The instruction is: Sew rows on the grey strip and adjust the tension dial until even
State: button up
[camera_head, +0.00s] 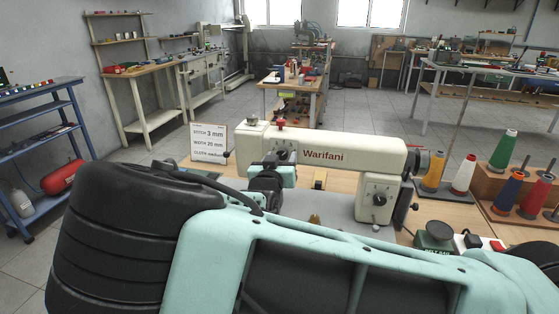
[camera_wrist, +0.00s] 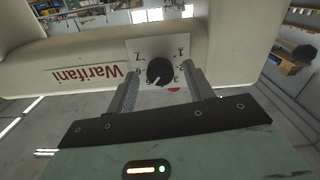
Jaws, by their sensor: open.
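The cream sewing machine (camera_head: 335,150), marked Warifani, stands on the bench. The tension dial (camera_wrist: 160,71), a black knob on a numbered plate with a white pointer, is on its front left of the lettering; the plate partly shows in the head view (camera_head: 286,151). My gripper (camera_wrist: 162,78) is open, a finger on each side of the knob in the wrist view; I cannot tell if they touch it. In the head view my gripper (camera_head: 264,182) is before the machine's left end. I cannot make out the grey strip; my arm covers much of the bench front.
A card (camera_head: 209,143) reads 3 mm, 20 mm and cloth medium. A second knob (camera_head: 380,199) is on the machine's right pillar. A blue shelf (camera_head: 40,85) is at left.

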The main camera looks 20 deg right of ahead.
jog(key=c, duration=1)
jog(key=shift+f+b, duration=0.1)
jog(key=shift+b, duration=0.2)
jog(key=m+b, duration=0.2)
jog(key=m, duration=0.1)
jog(key=shift+f, duration=0.1)
jog(key=m+b, duration=0.3)
jog(key=shift+m+b, duration=0.65)
jog(key=shift+m, duration=0.15)
jog(key=shift+r, duration=0.2)
